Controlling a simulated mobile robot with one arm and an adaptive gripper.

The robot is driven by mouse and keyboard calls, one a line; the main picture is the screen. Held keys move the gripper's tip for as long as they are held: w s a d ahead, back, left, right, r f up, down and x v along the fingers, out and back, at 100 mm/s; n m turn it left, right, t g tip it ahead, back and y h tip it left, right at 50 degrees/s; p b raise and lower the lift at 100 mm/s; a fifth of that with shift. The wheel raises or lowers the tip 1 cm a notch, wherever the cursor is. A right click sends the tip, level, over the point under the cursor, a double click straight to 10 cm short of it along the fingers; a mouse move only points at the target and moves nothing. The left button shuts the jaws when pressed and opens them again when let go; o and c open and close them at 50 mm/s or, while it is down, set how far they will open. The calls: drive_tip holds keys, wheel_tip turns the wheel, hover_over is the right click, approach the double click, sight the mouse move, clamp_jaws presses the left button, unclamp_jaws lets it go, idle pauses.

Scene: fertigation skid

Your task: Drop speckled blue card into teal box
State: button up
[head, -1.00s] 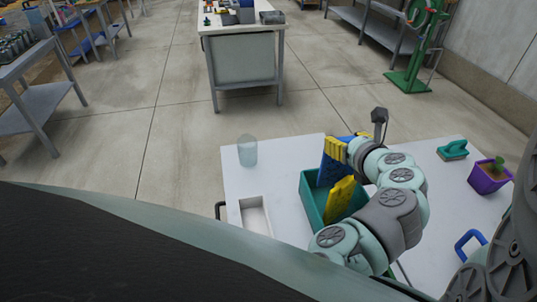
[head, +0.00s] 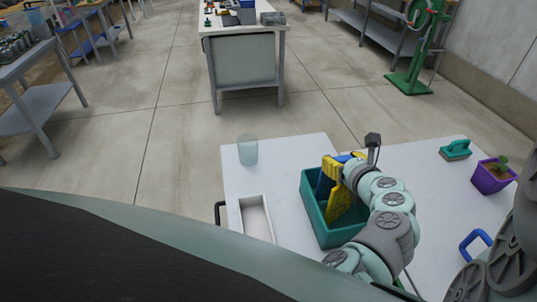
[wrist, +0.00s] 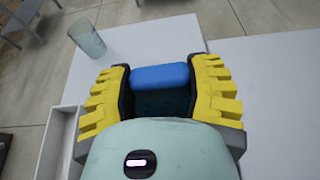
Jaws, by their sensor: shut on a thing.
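My gripper (head: 329,186) is shut on the speckled blue card (head: 322,187), with one yellow ribbed finger at each side. The card is mostly hidden behind the fingers in the head view. In the wrist view the blue card (wrist: 160,77) spans the gap between the fingers (wrist: 158,95); its speckles cannot be made out. The teal box (head: 342,236) stands open on the white table. The gripper and card are at its opening, with the lower parts seeming to reach inside the rim. Whether the card touches the box floor is hidden.
A clear cup (head: 248,150) and a white tray (head: 256,220) stand left of the box. A teal-handled brush (head: 455,150), a purple plant pot (head: 490,179) and a blue handle-shaped object (head: 474,243) are at right. Bare tabletop lies behind the box.

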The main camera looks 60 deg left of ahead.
drive_tip(key=shift+f, duration=0.4)
drive_tip(key=o, duration=1.1)
drive_tip(key=shift+o, duration=0.2)
drive_tip(key=shift+r, duration=0.1)
drive_tip(key=shift+r, duration=0.7)
drive_tip(key=p+v, duration=0.1)
drive_tip(key=v, duration=1.1)
drive_tip(key=shift+f+p, duration=0.2)
drive_tip(key=shift+p, duration=0.1)
